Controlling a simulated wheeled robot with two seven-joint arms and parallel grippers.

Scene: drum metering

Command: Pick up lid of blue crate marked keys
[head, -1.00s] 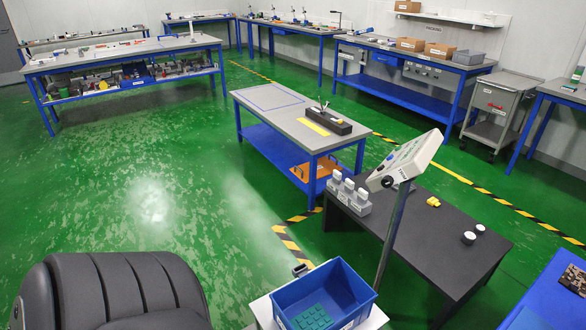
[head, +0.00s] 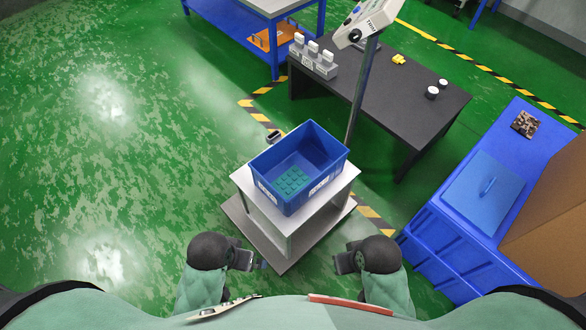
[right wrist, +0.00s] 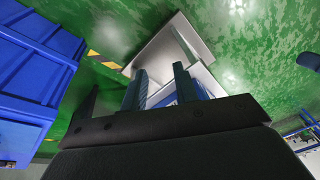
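A flat blue lid (head: 487,192) with a raised handle lies on top of a large blue ribbed crate or unit (head: 440,262) on the right in the head view. No readable "keys" marking shows on it. Blue ribbed walls (right wrist: 30,75) also show at the left of the right wrist view. My right gripper (head: 345,262) is low in the head view, left of the blue unit and apart from it. In the right wrist view its fingers (right wrist: 160,88) are apart with nothing between them. My left gripper (head: 242,260) is low, left of centre; its fingers are too small to judge.
An open blue crate (head: 333,153) with a green studded piece (head: 292,184) stands on a white stand (head: 253,187). A black table (head: 400,100) and a post-mounted meter (head: 370,20) stand behind. A brown box (head: 550,225) is at the far right. Green floor is free at left.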

